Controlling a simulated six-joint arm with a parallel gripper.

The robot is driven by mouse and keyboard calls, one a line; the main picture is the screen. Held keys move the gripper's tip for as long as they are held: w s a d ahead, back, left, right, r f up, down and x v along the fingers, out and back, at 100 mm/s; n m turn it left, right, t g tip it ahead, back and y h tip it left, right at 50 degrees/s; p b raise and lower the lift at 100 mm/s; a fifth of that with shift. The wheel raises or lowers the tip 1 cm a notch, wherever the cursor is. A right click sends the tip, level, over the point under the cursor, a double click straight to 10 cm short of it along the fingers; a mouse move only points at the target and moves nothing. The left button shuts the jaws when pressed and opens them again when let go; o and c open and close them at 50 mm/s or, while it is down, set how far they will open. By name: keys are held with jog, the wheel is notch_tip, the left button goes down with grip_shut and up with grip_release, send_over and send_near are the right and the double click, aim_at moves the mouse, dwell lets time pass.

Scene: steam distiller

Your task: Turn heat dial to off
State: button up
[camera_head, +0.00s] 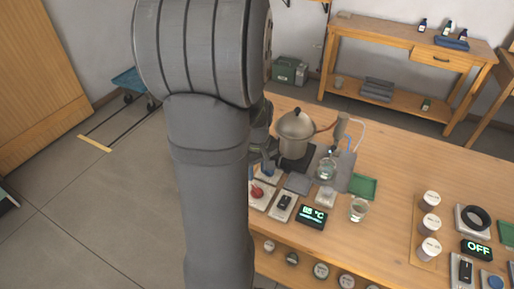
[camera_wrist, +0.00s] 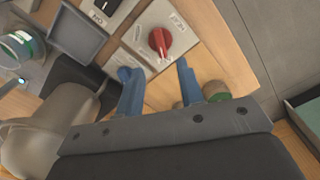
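The heat dial, a red knob (camera_wrist: 160,42) on a pale panel, shows at the top of the wrist view and beside the arm in the head view (camera_head: 257,191). My gripper (camera_wrist: 155,68) is open, with two blue fingers spread apart and nothing between them. Its fingertips are just short of the dial, which lies ahead of the gap; I see no contact. In the head view my arm hides most of the gripper. A display (camera_head: 313,216) to the right of the dial reads about 85 °C. The dial's exact pointer setting is too small to read.
A switch panel (camera_head: 283,206) sits beside the dial. A metal pot (camera_head: 295,133) stands close behind, with a glass beaker (camera_head: 326,169), another glass (camera_head: 358,209) and a green tray (camera_head: 363,187) to its right. A second display (camera_head: 478,249) reads OFF.

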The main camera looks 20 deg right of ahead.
notch_tip(320, 180, up, 10)
jog(key=shift+f, duration=0.25)
dwell(0.4)
notch_tip(320, 180, down, 18)
jog(key=shift+r, duration=0.25)
dwell(0.4)
